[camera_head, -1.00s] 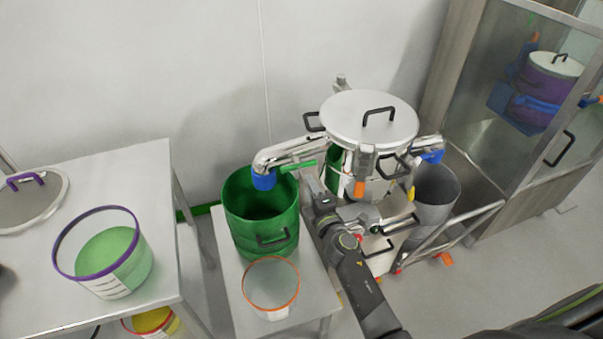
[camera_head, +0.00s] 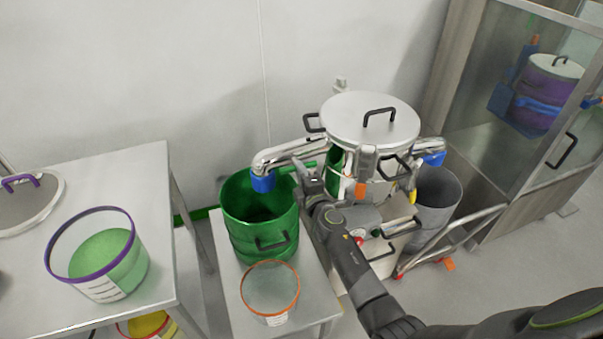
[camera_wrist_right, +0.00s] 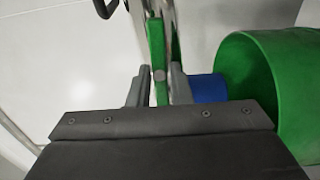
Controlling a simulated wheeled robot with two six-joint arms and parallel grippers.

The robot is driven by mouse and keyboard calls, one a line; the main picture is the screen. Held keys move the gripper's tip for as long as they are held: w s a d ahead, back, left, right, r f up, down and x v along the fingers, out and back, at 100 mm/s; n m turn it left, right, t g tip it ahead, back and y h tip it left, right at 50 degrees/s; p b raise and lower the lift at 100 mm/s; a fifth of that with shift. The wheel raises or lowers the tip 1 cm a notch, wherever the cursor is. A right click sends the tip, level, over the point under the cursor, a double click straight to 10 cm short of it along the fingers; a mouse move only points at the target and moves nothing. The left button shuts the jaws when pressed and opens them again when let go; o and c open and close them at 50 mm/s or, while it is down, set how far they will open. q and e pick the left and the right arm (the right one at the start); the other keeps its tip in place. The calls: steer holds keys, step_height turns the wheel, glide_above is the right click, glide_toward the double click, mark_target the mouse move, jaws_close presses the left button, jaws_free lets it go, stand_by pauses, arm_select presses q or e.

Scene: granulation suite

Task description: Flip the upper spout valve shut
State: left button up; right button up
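The upper spout is a chrome pipe (camera_head: 290,153) with a blue end (camera_head: 263,183) that hangs over a green bin (camera_head: 235,205). Its valve has a green lever (camera_wrist_right: 157,50), partly hidden behind my right gripper in the head view. My right gripper (camera_head: 309,172) is at the pipe beside the bin. In the right wrist view, my right gripper (camera_wrist_right: 160,88) has its fingers apart, one on each side of the green lever. Whether either finger touches the lever is unclear. My left gripper is not in view.
A lidded steel vessel (camera_head: 350,115) stands right of the gripper, with a grey bin (camera_head: 440,190) beyond. An orange-rimmed clear tub (camera_head: 270,290) stands before the green bin. A purple-rimmed tub (camera_head: 110,280) is on the left table (camera_head: 130,175).

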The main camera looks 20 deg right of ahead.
jaws_close()
steer(key=shift+f+m+b, duration=0.1)
steer(key=shift+m+b, duration=2.15)
steer(key=shift+m, duration=6.65)
steer(key=shift+o, duration=2.4)
jaws_free()
